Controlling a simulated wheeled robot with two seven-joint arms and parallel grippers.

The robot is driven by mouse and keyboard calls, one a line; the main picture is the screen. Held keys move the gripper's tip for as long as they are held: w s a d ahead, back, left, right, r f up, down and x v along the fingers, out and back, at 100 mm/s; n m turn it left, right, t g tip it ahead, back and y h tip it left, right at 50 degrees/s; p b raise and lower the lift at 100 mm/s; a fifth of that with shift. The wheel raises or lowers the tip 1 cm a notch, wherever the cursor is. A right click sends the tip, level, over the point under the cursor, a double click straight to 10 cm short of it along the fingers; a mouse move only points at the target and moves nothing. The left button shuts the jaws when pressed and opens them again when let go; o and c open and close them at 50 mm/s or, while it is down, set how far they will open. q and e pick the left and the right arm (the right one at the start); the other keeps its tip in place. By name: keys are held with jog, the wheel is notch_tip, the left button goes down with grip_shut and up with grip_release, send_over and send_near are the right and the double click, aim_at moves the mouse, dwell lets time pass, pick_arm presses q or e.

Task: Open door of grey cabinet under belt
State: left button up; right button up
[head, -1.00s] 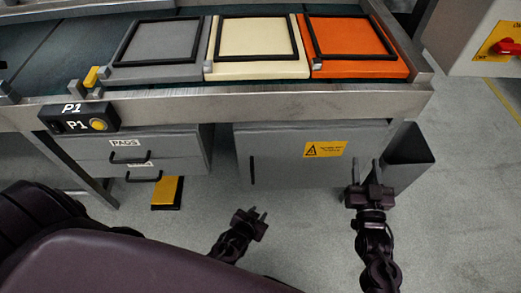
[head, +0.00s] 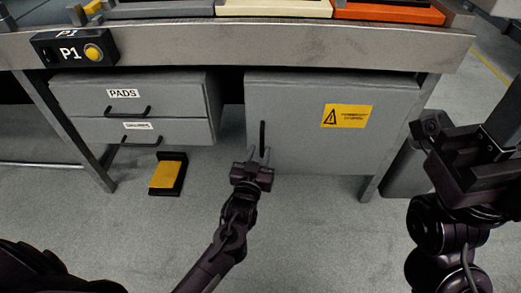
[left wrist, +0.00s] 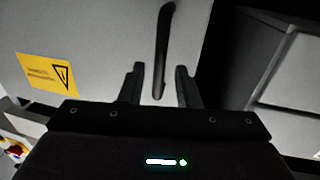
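The grey cabinet (head: 310,125) stands under the belt frame with its door shut. A yellow warning label (head: 347,116) is on the door, and a black vertical handle (head: 262,138) is near its left edge. My left gripper (head: 259,156) is open at the lower end of the handle. In the left wrist view the handle (left wrist: 162,50) runs down between the two open fingers (left wrist: 160,86), which do not grip it. My right gripper (head: 480,150) is at the right, in front of the cabinet's right side; its fingers cannot be made out.
A drawer unit (head: 180,100) labelled PADS stands left of the cabinet, with a gap between. The belt's metal rail (head: 200,45) runs above. A grey bin (head: 402,170) stands at the right.

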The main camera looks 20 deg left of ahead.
aim_at(262, 146)
pick_arm(q)
jog(key=w+b, duration=0.1)
jog(key=w, duration=0.3)
jog(key=shift+a, duration=0.15)
grip_shut()
